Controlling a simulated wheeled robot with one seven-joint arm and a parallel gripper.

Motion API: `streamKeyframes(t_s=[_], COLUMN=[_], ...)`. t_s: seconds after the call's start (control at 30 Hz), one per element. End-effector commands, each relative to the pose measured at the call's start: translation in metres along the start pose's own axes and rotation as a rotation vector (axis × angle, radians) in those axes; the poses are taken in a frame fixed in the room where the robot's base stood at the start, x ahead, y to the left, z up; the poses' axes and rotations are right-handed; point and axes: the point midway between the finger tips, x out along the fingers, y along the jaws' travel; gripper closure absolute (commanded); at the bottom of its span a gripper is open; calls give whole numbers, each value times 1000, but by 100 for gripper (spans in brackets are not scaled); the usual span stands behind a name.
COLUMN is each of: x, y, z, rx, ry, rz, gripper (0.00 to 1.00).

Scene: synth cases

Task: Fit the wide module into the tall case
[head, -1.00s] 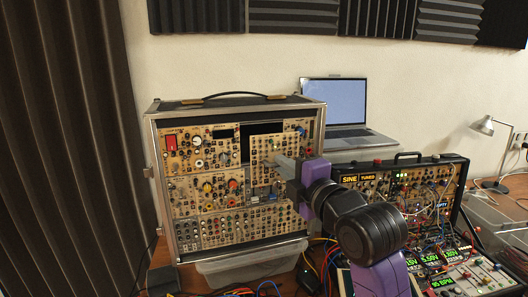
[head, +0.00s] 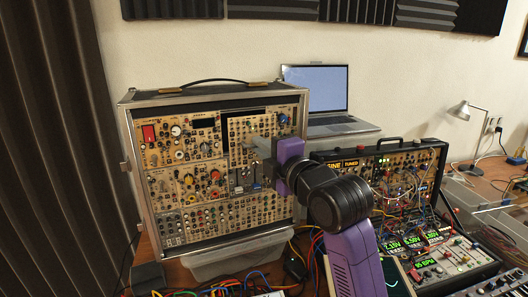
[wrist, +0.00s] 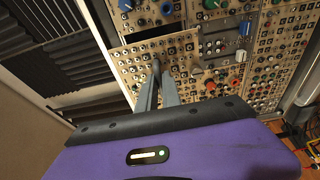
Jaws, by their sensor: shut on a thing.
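The tall case (head: 126,97) stands upright at the left of the head view, filled with tan modules. My gripper (head: 256,143) is shut on the wide module (head: 240,128), a tan panel with dark knobs or jacks. The module is in front of the opening in the case's top row and covers most of it. A dark strip of the opening (head: 243,112) shows above the module and along its left edge. In the wrist view, my fingers (wrist: 156,72) grip the middle of the module (wrist: 175,52), with the dark gap beyond its far edge. I cannot tell whether it touches the case.
A second black case (head: 390,140) with patch cables stands to the right. A laptop (head: 330,100) sits behind. A clear plastic bin (head: 225,262) is under the tall case's front, with loose cables (head: 255,280) near it.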

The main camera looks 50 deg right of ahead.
Motion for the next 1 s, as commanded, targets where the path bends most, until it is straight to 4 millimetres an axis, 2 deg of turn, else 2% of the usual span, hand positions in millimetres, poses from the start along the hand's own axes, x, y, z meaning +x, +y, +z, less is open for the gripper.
streamKeyframes(t_s=[0.2,0.4,1.0], x=[18,28,32], y=[0,1,0], z=[3,4,5], rx=[-1,0,0], ry=[-1,0,-1], rz=[1,3,2], gripper=[100,100,100])
